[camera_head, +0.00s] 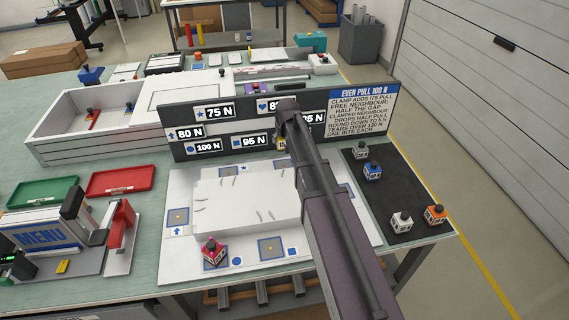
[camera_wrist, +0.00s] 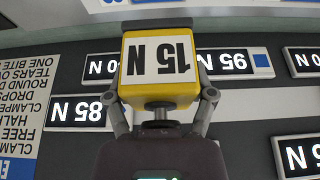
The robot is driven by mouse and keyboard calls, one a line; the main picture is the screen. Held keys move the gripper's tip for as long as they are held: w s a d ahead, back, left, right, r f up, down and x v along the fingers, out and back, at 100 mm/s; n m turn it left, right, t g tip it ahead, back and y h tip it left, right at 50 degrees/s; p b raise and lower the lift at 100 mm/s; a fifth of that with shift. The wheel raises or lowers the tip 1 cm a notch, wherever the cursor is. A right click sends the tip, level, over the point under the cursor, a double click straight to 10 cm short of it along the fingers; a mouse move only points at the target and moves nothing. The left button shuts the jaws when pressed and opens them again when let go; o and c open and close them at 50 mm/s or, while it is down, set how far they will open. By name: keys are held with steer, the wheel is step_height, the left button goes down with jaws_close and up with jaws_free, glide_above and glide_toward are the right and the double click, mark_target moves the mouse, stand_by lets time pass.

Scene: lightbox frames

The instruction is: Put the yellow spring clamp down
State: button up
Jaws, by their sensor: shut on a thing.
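The yellow spring clamp (camera_wrist: 160,92) is a yellow block with a white "15 N" label, upside down in the wrist view. My gripper (camera_wrist: 163,100) is shut on it, one finger on each side. In the head view a small yellow part of the clamp (camera_head: 281,143) shows beside my arm, in front of the dark sign panel (camera_head: 180,153). My arm hides the rest of it and most of my gripper. The white board (camera_head: 180,263) lies below, with blue-framed square pads and a raised white middle. Whether the clamp touches anything is not clear.
A pink clamp (camera_head: 213,251) stands on the board's front pad. A dark mat (camera_head: 410,190) at right holds a blue clamp (camera_head: 373,171), an orange clamp (camera_head: 435,215) and white ones. Red (camera_head: 122,181) and green (camera_head: 42,193) trays lie left. Mat space between its clamps is bare.

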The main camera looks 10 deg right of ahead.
steer(key=b, duration=0.6)
glide_above(282, 163)
steer(key=s, duration=0.1)
steer(key=shift+s+d+f, duration=0.1)
steer(key=shift+s+f, duration=0.05)
steer(key=shift+f, duration=2.9)
steer(key=shift+f+b, duration=1.8)
steer(key=shift+f, duration=0.1)
steer(key=shift+f, duration=0.1)
steer(key=o, duration=1.3)
steer(key=shift+c, duration=0.2)
steer(key=p+v, duration=1.1)
steer(key=v, duration=0.1)
